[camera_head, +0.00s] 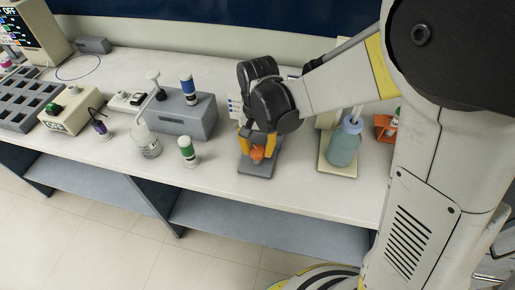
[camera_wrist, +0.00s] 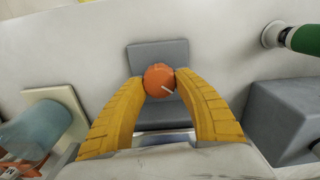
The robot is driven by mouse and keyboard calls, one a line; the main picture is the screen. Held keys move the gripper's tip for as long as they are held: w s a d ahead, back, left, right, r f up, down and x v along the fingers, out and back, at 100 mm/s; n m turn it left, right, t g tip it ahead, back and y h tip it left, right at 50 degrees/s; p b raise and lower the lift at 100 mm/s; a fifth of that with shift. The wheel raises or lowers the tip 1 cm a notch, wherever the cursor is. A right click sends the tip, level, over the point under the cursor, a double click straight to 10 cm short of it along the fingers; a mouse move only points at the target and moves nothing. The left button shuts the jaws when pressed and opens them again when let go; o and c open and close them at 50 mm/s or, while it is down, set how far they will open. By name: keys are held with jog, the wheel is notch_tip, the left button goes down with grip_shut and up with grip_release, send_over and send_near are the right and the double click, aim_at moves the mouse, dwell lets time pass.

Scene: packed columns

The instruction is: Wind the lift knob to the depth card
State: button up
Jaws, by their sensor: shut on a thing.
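The lift knob (camera_wrist: 158,80) is a round orange knob with a pale line on its top. It stands over a grey base (camera_wrist: 157,53) on the bench. My gripper (camera_wrist: 159,84) has its two yellow fingers closed on the knob, one on each side. In the head view the orange knob (camera_head: 257,153) shows under my yellow fingertips, low over the grey base (camera_head: 256,171). A small white card with dark marks (camera_head: 234,105) stands partly behind my gripper; I cannot tell whether it is the depth card.
A blue-green bottle (camera_head: 343,147) stands on a cream base to the right. A green-banded column (camera_head: 188,152) and a grey block (camera_head: 184,117) bearing a blue-banded column (camera_head: 188,90) are to the left. The bench front (camera_head: 220,187) near the base is clear.

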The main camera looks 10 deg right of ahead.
aim_at(258, 149)
jog(key=shift+m, duration=0.5)
jog(key=o, duration=1.2)
jog(key=shift+r, duration=0.1)
notch_tip(258, 149, up, 12)
jog(key=shift+f, duration=0.1)
jog(key=s+d+n+t, duration=0.1)
jog(key=s+d+t, duration=0.1)
jog(key=s+d, duration=0.1)
jog(key=s+d+n+t+b, duration=0.1)
jog(key=s+d+t, duration=0.1)
jog(key=s+d, duration=0.2)
jog(key=s+d+n+t, duration=0.2)
jog(key=s+d+t, duration=0.1)
jog(key=d, duration=0.3)
jog(key=shift+s+d+r+b, duration=0.15)
jog(key=shift+s+r+b, duration=0.15)
jog(key=shift+s+r, duration=0.15)
